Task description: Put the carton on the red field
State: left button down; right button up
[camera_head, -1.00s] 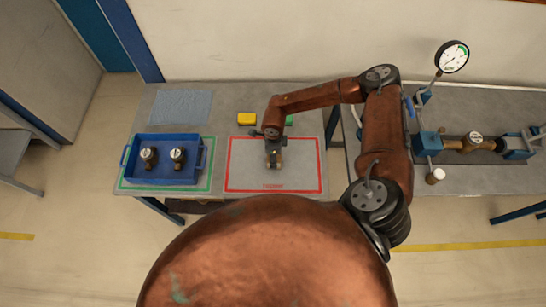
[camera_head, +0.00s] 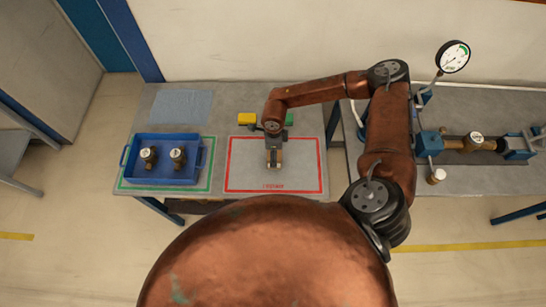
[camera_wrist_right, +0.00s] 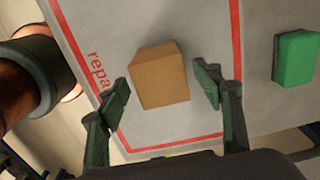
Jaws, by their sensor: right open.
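The carton (camera_wrist_right: 160,75) is a small plain brown box in the right wrist view. It appears to rest on the grey surface inside the red outline of the red field (camera_head: 240,172). The field's red line and part of its printed word also show in the right wrist view (camera_wrist_right: 236,40). My right gripper (camera_wrist_right: 163,84) is open, with one finger on each side of the carton and visible gaps to it. In the head view my right gripper (camera_head: 274,162) is over the field and largely hides the carton. My left gripper is not in view.
A yellow block (camera_head: 247,119) and a green block (camera_head: 289,118) lie behind the field. A blue tray (camera_head: 165,180) with two gauge fittings stands in the green outline at left. A blue-grey cloth (camera_head: 181,106) lies at the back left. The meter bench (camera_head: 480,185) is at right.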

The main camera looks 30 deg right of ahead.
notch_tip(320, 180, up, 8)
jog(key=shift+r+b, duration=0.25)
jog(key=shift+b, duration=0.3)
